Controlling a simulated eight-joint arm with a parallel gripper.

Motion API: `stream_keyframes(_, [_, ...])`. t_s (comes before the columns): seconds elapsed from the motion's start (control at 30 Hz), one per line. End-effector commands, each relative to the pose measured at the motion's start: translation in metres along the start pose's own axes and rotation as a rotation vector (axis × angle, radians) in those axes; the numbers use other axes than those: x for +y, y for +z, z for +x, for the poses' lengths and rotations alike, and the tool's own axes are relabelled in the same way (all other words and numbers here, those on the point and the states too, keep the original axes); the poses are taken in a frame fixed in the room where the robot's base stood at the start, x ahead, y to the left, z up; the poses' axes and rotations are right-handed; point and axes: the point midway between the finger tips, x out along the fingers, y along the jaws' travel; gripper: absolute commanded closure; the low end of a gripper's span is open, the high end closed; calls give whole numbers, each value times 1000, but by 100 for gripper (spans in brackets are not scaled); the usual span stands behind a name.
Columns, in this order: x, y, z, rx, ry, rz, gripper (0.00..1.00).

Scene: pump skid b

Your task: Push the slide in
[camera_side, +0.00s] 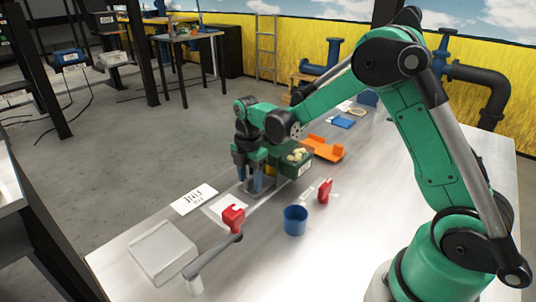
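My gripper (254,176) points down over the middle of the metal table, just left of a dark green box. A small blue part (258,185) shows at its fingertips, above a grey strip-like base (252,195) on the table. I cannot tell whether this blue part is the slide, or whether the fingers touch it. The fingers are small and dark here, so their opening is unclear. The gripper and wrist hide part of what lies behind them.
The green box (290,160) holds pale lumps. An orange tray (325,148), blue cup (295,219), two red pieces (233,217) (325,191), a grey lever (213,256), a white card (195,199) and a flat grey plate (163,252) surround the gripper. The front right tabletop is clear.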

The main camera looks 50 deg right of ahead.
Motion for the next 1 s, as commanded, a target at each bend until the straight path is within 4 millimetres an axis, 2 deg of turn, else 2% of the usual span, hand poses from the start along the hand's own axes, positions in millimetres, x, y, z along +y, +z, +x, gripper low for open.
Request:
stream_keyframes(0.23, [0, 0, -6, 0, -1, 0, 50])
stream_keyframes(0.7, [0, 0, -55, 1, -1, 0, 50])
stream_keyframes(1.0, [0, 0, -60, 1, -1, 0, 50])
